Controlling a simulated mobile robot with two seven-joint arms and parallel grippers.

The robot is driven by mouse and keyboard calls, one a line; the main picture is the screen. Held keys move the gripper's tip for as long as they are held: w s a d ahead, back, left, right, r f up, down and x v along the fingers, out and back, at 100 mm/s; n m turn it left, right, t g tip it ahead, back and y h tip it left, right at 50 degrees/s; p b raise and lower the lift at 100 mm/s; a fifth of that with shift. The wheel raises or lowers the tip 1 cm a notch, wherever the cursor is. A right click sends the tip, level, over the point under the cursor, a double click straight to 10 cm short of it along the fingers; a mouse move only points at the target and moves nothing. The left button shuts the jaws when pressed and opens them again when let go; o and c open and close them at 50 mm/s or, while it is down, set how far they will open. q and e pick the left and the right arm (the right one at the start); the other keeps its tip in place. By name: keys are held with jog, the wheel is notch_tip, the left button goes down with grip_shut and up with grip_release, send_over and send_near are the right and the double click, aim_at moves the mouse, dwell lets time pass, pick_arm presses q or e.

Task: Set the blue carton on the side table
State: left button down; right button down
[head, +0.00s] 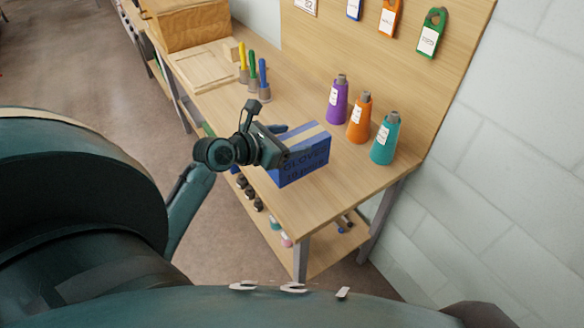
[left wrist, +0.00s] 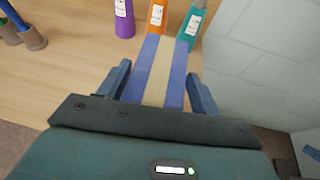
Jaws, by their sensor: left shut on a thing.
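The blue carton (head: 303,161) has a tan stripe along its top and dark lettering reading GLOVES on its side. It is at the front edge of the wooden table (head: 310,210); I cannot tell whether it rests on the top or is held just above it. My left gripper (head: 285,143) is shut on the carton from the left. In the left wrist view the carton (left wrist: 156,75) sits between the two fingers of the left gripper (left wrist: 160,85), its striped top pointing toward the cones. My right gripper is not in view.
A pegboard with tags (head: 370,50) rises behind. The tabletop's front right is clear.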

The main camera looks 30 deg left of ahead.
pick_arm(q)
jog(key=shift+f+b, duration=0.55)
jog(key=shift+f, duration=2.5)
jog(key=shift+f, duration=0.1)
jog(key=shift+c, duration=1.5)
grip_release()
jog(key=shift+f, duration=0.1)
